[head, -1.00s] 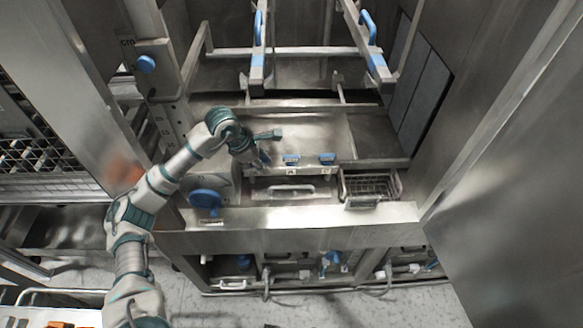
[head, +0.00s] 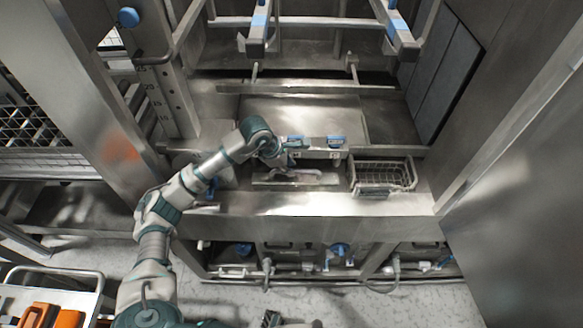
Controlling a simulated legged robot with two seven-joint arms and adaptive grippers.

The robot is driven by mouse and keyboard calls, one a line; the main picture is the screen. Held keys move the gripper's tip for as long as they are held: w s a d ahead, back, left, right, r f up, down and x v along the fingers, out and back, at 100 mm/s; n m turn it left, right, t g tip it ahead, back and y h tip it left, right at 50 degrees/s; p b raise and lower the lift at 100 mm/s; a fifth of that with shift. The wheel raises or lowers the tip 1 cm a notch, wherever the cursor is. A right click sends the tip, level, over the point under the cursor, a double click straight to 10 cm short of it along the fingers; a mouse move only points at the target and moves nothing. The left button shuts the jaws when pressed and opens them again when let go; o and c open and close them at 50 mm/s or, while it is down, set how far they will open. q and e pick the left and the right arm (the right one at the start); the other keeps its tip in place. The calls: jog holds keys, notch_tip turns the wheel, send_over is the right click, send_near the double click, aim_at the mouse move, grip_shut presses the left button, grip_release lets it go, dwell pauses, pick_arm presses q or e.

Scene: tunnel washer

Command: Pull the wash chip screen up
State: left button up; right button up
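A flat metal screen or plate with a light bar handle (head: 310,175) lies in the front recess of the washer. I cannot tell for certain that it is the wash chip screen. My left gripper (head: 289,156) is just above and behind this handle, over its left part. Its fingers look spread apart with nothing between them. The gripper hides part of the recess, and contact with the handle cannot be made out. A small dark and grey part at the bottom edge may be my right gripper (head: 271,318); its fingers cannot be made out.
A wire basket (head: 384,176) sits right of the handle. Two blue clips (head: 336,141) are on the ledge behind. Blue-marked rails (head: 398,30) hang above. A steel front ledge (head: 330,204) borders the recess. A cart with orange items (head: 68,318) stands lower left.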

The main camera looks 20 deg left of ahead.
pick_arm(q)
jog(key=shift+w+d+f, duration=0.1)
jog(key=shift+d+f, duration=0.25)
jog(key=shift+f, duration=0.05)
jog(key=shift+w+d, duration=0.1)
jog(key=shift+d, duration=0.3)
jog(key=shift+a, duration=0.2)
jog(key=shift+c, duration=0.5)
jog(key=shift+a+f, duration=0.1)
jog(key=shift+a, duration=0.05)
jog(key=c, duration=0.4)
jog(key=shift+a, duration=0.15)
grip_shut()
pick_arm(e)
jog(key=shift+w+a+r, duration=0.1)
jog(key=shift+w+r, duration=0.1)
jog(key=shift+w, duration=0.25)
jog(key=shift+w+r, duration=0.15)
jog(key=shift+w, duration=0.3)
